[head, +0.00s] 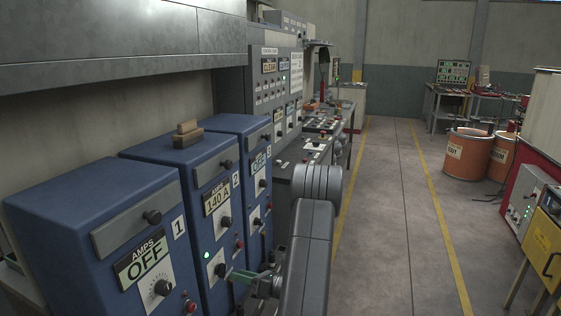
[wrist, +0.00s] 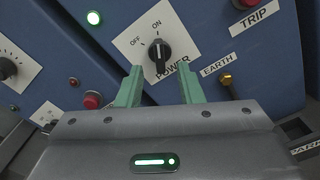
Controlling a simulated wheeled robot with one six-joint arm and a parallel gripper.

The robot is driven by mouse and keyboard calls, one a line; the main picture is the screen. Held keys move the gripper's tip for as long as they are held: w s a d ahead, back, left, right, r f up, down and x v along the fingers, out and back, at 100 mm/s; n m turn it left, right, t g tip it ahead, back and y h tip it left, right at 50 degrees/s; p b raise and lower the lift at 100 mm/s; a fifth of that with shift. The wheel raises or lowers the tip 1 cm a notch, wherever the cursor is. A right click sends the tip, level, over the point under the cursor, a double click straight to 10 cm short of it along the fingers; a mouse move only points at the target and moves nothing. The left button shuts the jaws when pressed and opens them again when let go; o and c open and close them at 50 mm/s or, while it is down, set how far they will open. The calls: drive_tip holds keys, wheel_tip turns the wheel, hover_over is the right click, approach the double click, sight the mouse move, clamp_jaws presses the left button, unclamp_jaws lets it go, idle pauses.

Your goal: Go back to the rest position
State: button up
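My gripper (head: 238,274) is low in front of the middle blue cabinet (head: 196,172), marked 2, whose display reads 140 A. In the wrist view my gripper (wrist: 159,72) has its two green fingers apart, with nothing held between them. The black POWER knob (wrist: 159,54) shows just beyond the fingertips, between them in the picture. Its white mark points up, close to ON. I cannot tell how far the tips are from the knob. A green lamp (wrist: 94,18) beside it is lit; it also shows in the head view (head: 207,255).
Blue cabinet 1 (head: 95,235) reads OFF. Blue cabinet 3 (head: 245,150) stands beyond cabinet 2. A brass EARTH post (wrist: 227,80) and a red button (wrist: 91,100) are near the fingers. The floor aisle (head: 385,220) at right is clear; orange drums (head: 467,155) stand beyond it.

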drive_tip(key=x, duration=0.5)
drive_tip(key=shift+a+p, duration=0.2)
drive_tip(key=shift+p, duration=0.1)
drive_tip(key=shift+d, duration=0.1)
